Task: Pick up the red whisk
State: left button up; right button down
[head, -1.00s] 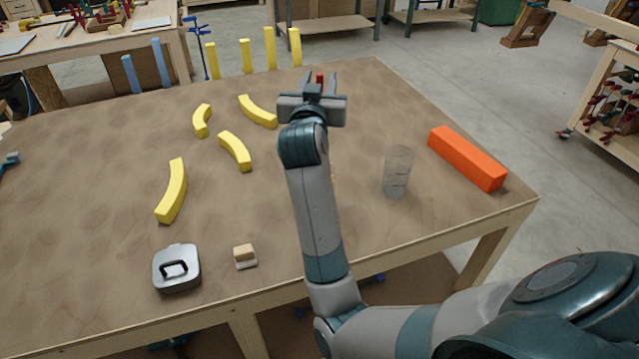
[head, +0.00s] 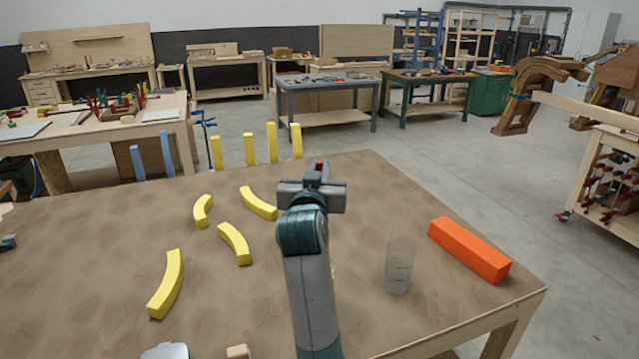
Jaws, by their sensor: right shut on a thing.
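Only a small red part of the whisk (head: 320,165) shows, at the tip of my right gripper. My right gripper (head: 318,170) is over the far part of the brown table (head: 350,200), with its fingers shut on the whisk. The gripper body and arm hide the rest of the whisk, so I cannot tell whether it touches the table. My left gripper is not in view.
Several curved yellow pieces (head: 235,243) lie left of my arm. A clear cup (head: 399,267) and an orange block (head: 468,249) stand to the right. Upright yellow pieces (head: 272,143) stand at the far edge. A grey-teal item (head: 8,242) is at the left edge.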

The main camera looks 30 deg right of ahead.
notch_tip(320, 180, up, 26)
jog(key=b, duration=0.7)
jog(key=shift+f, duration=0.2)
jog(key=shift+d, duration=0.1)
